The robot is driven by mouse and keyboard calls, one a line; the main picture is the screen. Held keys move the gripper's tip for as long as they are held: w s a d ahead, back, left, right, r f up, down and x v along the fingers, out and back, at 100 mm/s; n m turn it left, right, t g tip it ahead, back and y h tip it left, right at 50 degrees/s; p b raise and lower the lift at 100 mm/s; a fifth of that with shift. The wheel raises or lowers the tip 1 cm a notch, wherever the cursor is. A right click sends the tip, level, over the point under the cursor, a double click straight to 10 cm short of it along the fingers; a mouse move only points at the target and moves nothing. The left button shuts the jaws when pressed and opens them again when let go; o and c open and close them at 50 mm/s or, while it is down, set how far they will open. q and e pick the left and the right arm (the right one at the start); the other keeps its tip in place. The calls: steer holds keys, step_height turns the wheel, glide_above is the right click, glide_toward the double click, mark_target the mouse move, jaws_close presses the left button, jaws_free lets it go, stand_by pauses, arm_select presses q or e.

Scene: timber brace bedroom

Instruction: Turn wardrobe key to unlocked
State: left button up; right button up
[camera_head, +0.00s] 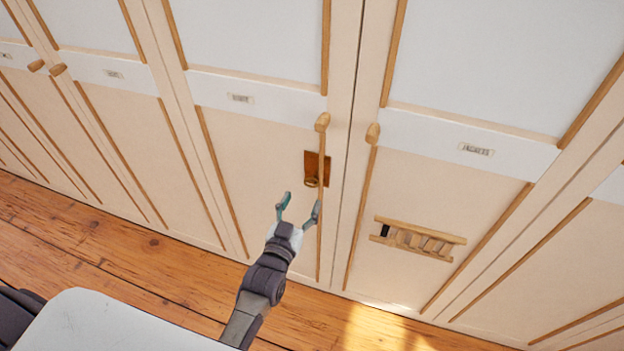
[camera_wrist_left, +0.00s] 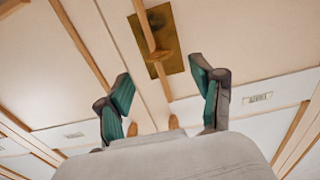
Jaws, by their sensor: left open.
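A brown, brass-toned lock plate (camera_head: 324,163) sits on a cream wardrobe door, below a wooden knob (camera_head: 322,122). A small golden key (camera_head: 312,182) shows at its lower part; how it is turned is too small to tell. My left gripper (camera_head: 300,204) is open and empty, just below and in front of the plate, its teal fingers pointing up toward it. In the left wrist view the plate (camera_wrist_left: 172,60) lies beyond the fingertips, apart from them, with a wooden-coloured bar crossing it. My left gripper (camera_wrist_left: 160,82) shows spread there too. My right gripper is not in view.
A neighbouring door has a knob (camera_head: 373,133), a label (camera_head: 476,149) and a small wooden rack-like piece (camera_head: 418,238). More wardrobe doors run to both sides. The plank floor (camera_head: 130,265) is clear in front. A white surface (camera_head: 110,322) fills the lower left.

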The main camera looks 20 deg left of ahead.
mark_target(312, 182)
arm_select(q)
steer(key=w, duration=0.6)
steer(key=shift+w+d, duration=0.15)
steer(key=shift+w+f+p, duration=0.1)
steer(key=shift+w+p, duration=0.2)
steer(key=shift+w, duration=0.3)
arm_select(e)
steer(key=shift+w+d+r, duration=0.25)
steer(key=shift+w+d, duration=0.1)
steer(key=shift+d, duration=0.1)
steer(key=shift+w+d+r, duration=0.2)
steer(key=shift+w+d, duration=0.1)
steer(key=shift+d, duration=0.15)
arm_select(q)
steer(key=c, duration=1.2)
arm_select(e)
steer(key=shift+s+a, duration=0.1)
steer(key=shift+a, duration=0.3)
